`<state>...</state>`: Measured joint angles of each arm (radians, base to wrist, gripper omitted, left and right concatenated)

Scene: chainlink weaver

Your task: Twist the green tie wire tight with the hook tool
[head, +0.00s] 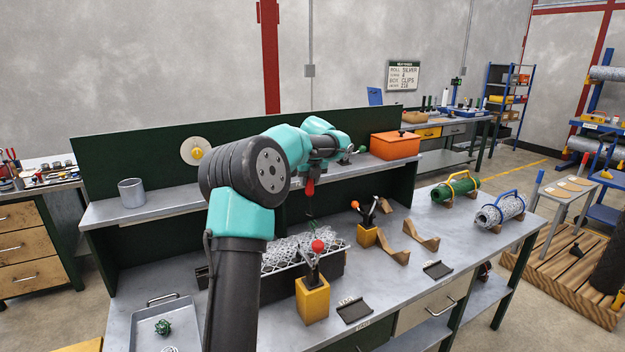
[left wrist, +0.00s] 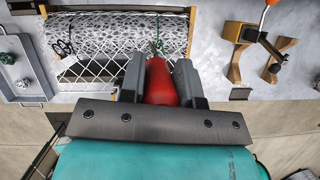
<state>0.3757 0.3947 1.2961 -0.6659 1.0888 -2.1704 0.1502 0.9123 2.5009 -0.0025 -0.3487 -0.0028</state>
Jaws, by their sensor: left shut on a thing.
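My left gripper (head: 312,172) hangs over the workbench, its arm reaching in from the lower left. It is shut on the red handle of the hook tool (head: 310,188), whose thin shaft points down toward the mesh roll. In the left wrist view the red handle (left wrist: 161,85) sits between the two fingers (left wrist: 160,80). The green tie wire (head: 314,225) shows as a small twist at the back of the silver mesh roll (head: 285,253); it also shows just beyond the handle in the left wrist view (left wrist: 157,45). I cannot tell whether the hook touches it. My right gripper is out of view.
A yellow clamp block with a red knob (head: 313,300) stands in front of the roll, another yellow block (head: 367,237) to its right. Brown cradles (head: 393,250) stand beyond. A tray (head: 165,325) with a green wire bundle lies front left. A shelf (head: 165,208) runs behind.

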